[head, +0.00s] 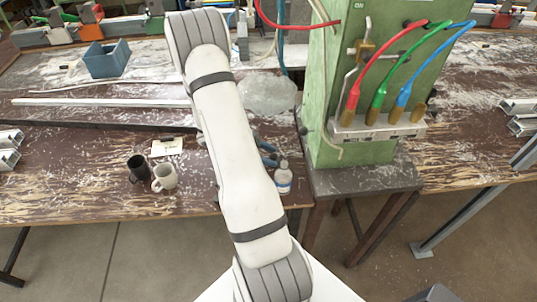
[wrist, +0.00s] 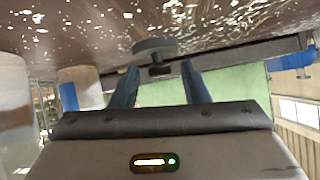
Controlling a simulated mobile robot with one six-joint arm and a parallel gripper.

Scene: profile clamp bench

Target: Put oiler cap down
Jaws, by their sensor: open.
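The oiler cap (wrist: 155,46), a grey disc with a small dark knob, shows in the wrist view against the speckled brown bench top (wrist: 90,35). That view looks upside down, with the bench at the top. My gripper (wrist: 162,74) is open, its two blue-grey fingers apart on either side of the knob in the picture. I see no finger touching the cap. In the head view my arm covers the cap, and only bluish finger parts (head: 268,154) show at its right edge, just behind a bottle.
The clear bottle (head: 284,178) with a blue label stands near the bench's front edge. A dark mug (head: 137,168) and a cream mug (head: 164,178) stand to the left. A green column (head: 330,90) with coloured hoses rises to the right. A blue bin (head: 106,60) sits farther back.

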